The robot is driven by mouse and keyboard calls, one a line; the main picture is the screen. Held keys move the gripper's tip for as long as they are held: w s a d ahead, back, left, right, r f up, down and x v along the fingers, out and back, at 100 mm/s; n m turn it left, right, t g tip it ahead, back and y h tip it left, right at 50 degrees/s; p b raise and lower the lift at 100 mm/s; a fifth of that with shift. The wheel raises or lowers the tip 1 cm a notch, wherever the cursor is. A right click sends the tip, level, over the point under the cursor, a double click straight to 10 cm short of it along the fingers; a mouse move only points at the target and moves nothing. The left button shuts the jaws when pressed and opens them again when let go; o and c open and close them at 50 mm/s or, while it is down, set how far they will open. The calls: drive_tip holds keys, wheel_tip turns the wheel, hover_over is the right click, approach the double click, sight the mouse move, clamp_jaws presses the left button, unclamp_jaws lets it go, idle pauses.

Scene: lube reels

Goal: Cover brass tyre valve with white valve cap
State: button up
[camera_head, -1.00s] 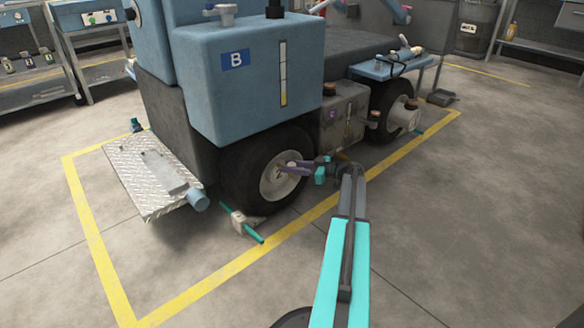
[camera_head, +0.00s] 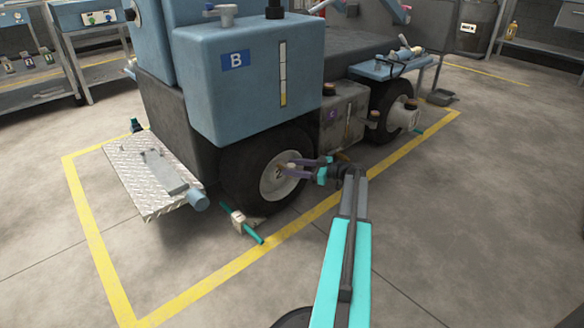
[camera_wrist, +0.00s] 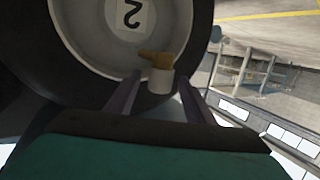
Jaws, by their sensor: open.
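The brass tyre valve (camera_wrist: 152,57) shows on the pale wheel rim in the wrist view. The white valve cap (camera_wrist: 160,81) is at its end, in line with it and appearing to touch it; how deeply it is seated I cannot tell. My gripper (camera_wrist: 158,88) is open, with one finger on each side of the cap and gaps between. In the head view my gripper (camera_head: 303,168) is beside the front wheel (camera_head: 269,190), its spread fingers pointing at the hub. The cap shows there as a small white spot (camera_head: 291,166).
The blue vehicle body (camera_head: 245,100) overhangs the wheel. A white and teal object (camera_head: 240,220) lies on the floor before the wheel. A treadplate step (camera_head: 140,180) juts out at the left. The floor at right is clear.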

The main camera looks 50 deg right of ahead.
drive_tip(key=p+v, duration=0.5)
drive_tip(key=v, duration=0.8)
idle(0.6)
